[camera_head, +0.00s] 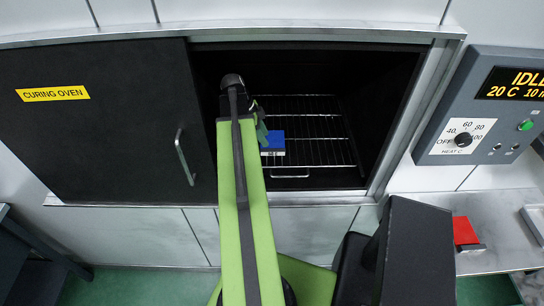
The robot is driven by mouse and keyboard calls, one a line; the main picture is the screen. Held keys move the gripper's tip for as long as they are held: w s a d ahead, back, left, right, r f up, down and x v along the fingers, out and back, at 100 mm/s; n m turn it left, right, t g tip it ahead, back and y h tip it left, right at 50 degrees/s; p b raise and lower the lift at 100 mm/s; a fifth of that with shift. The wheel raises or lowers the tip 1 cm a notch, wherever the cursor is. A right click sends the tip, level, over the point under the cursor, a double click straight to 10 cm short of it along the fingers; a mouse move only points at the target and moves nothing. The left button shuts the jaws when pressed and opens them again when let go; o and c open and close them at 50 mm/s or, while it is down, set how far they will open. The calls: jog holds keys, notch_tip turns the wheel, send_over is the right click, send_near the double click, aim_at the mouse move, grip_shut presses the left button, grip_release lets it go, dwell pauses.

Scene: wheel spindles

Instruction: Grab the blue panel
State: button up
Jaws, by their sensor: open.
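The blue panel (275,140) lies on the wire rack inside the open curing oven, with a white labelled front edge facing me. Its left part is hidden behind my arm. My gripper (263,132) is at the end of my green arm, reaching into the oven opening, at the left side of the panel. The jaws are open and mostly hidden by the arm. I cannot tell whether they touch the panel.
The oven's dark sliding door (110,130) covers the left half. The wire rack (320,130) is bare to the right of the panel. A control box (490,105) reads IDLE at right. A red panel (466,231) sits on the metal shelf (490,215) below it.

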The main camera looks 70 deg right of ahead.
aim_at(272, 150)
jog(key=shift+x, duration=0.85)
jog(key=b+x, duration=0.5)
jog(key=shift+s+a, duration=0.25)
jog(key=shift+s, duration=0.1)
jog(key=shift+r, duration=0.15)
jog(key=shift+f, duration=0.25)
grip_shut()
